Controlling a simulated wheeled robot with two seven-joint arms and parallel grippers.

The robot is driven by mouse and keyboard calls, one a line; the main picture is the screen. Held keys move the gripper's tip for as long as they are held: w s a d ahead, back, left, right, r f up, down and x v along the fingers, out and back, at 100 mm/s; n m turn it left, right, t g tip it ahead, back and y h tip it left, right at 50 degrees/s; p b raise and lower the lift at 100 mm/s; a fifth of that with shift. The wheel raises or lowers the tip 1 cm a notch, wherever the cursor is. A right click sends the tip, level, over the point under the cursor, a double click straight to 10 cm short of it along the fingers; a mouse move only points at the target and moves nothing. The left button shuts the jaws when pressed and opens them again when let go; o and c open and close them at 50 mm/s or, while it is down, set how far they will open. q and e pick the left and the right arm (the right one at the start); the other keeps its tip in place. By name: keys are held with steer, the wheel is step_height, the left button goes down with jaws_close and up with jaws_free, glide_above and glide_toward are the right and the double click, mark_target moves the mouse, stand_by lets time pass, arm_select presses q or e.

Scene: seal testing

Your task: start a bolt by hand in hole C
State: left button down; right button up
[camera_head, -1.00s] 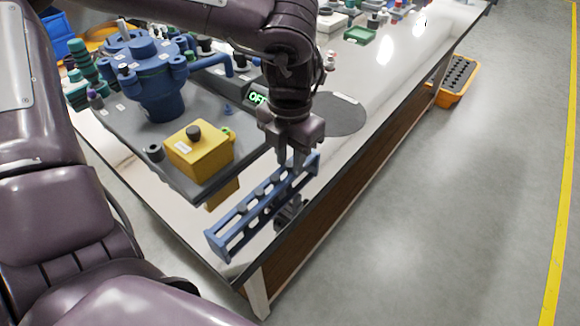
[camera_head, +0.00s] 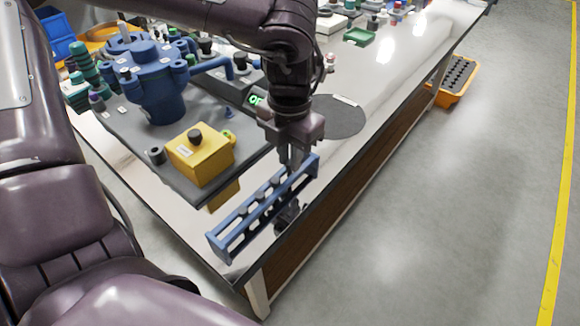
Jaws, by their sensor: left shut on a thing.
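A blue vessel (camera_head: 156,85) with bolt lugs around its top stands on a grey plate at the left. Its small labels are too small to read, so I cannot tell which hole is C. A blue rack (camera_head: 235,245) with several dark bolts (camera_head: 259,196) in its top row stands near the table's front edge. My left gripper (camera_head: 293,164) points down over the rack's far end. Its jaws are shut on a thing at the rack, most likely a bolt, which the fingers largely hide.
A yellow box (camera_head: 200,158) with a black knob stands on the plate between the vessel and the rack. A dark round mat (camera_head: 338,117) lies beyond the gripper. A green tray (camera_head: 359,36) is farther back. An orange bin (camera_head: 456,82) is on the floor.

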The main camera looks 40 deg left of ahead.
arm_select(q)
steer(key=shift+r+p, duration=2)
steer(key=shift+r, duration=0.9)
steer(key=shift+f, duration=0.1)
step_height(320, 180, down, 7)
steer(key=b, duration=0.5)
steer(key=shift+r, duration=0.3)
